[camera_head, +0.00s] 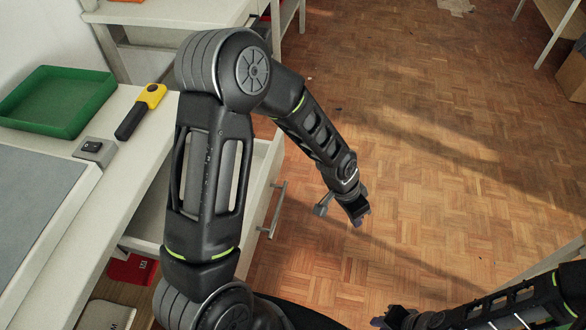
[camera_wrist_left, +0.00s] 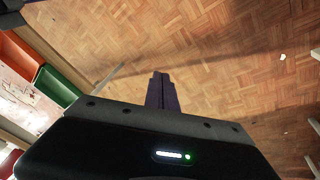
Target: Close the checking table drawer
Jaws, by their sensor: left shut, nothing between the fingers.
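The checking table drawer (camera_head: 263,190) is white and stands pulled out from under the table, its front facing right in the head view. A grey bar handle (camera_head: 272,210) is on its front. My left arm crosses over the drawer and hides much of its inside. My left gripper (camera_head: 357,216) is beyond the drawer front, to the right of the handle and apart from it, over the floor. In the left wrist view its fingers (camera_wrist_left: 161,90) are together and empty. My right gripper (camera_head: 388,319) is at the bottom edge, partly cut off; its opening is unclear.
The table top (camera_head: 140,165) holds a green tray (camera_head: 58,102), a yellow and black tool (camera_head: 141,112), a small grey switch box (camera_head: 94,149) and a grey mat (camera_head: 35,205). A red item (camera_head: 132,269) lies below. The wooden floor (camera_head: 430,150) to the right is clear.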

